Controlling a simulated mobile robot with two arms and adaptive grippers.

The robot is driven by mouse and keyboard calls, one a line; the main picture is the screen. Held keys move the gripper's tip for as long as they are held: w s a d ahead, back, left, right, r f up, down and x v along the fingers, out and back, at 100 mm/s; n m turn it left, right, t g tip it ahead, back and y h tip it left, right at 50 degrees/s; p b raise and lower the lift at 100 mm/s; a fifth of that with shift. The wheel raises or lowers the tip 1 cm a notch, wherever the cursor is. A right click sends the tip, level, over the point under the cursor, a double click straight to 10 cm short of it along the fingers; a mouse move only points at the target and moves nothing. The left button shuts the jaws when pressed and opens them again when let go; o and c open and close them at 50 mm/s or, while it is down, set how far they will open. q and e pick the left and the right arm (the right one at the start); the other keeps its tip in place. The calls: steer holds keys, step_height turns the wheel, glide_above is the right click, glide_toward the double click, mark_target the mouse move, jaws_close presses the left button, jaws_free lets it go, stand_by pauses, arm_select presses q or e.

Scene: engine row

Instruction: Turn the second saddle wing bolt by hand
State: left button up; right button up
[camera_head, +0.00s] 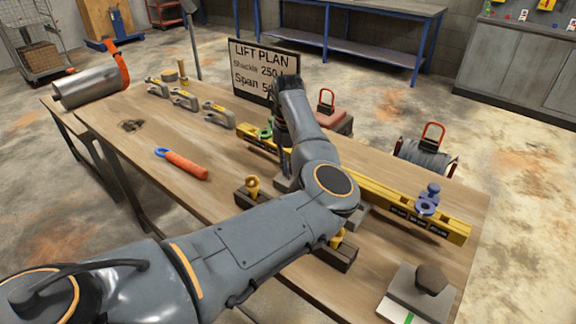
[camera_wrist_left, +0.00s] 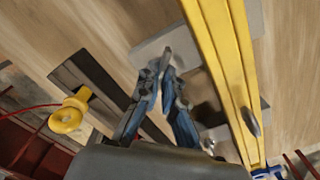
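The yellow beam (camera_head: 380,193) lies across the bench on grey supports. It also shows in the wrist view (camera_wrist_left: 222,50). My left gripper (camera_head: 281,112) is down beside the beam, partly hidden behind my forearm. In the wrist view my left gripper (camera_wrist_left: 162,73) has its fingertips close together over a grey saddle plate (camera_wrist_left: 150,46). A small pale grey piece, apparently a wing bolt (camera_wrist_left: 167,53), shows at the fingertips. Whether they pinch it is unclear. A grey oval wing (camera_wrist_left: 250,122) shows at the beam's other side. My right gripper is not seen.
A yellow eye bolt (camera_head: 252,187) stands on a dark block. A blue shackle fitting (camera_head: 427,203) sits at the beam's right end. An orange-handled tool (camera_head: 186,165), grey clamps (camera_head: 184,100) and a lift plan sign (camera_head: 262,72) are on the bench. The left front bench top is mostly clear.

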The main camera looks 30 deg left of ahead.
arm_select(q)
steer(key=o, duration=0.4)
steer(key=shift+s+d+f, duration=0.15)
steer(key=shift+d+f, duration=0.05)
steer(key=shift+f, duration=0.2)
steer(key=shift+a+r, duration=0.1)
steer(key=shift+r, duration=0.05)
step_height(320, 180, up, 12)
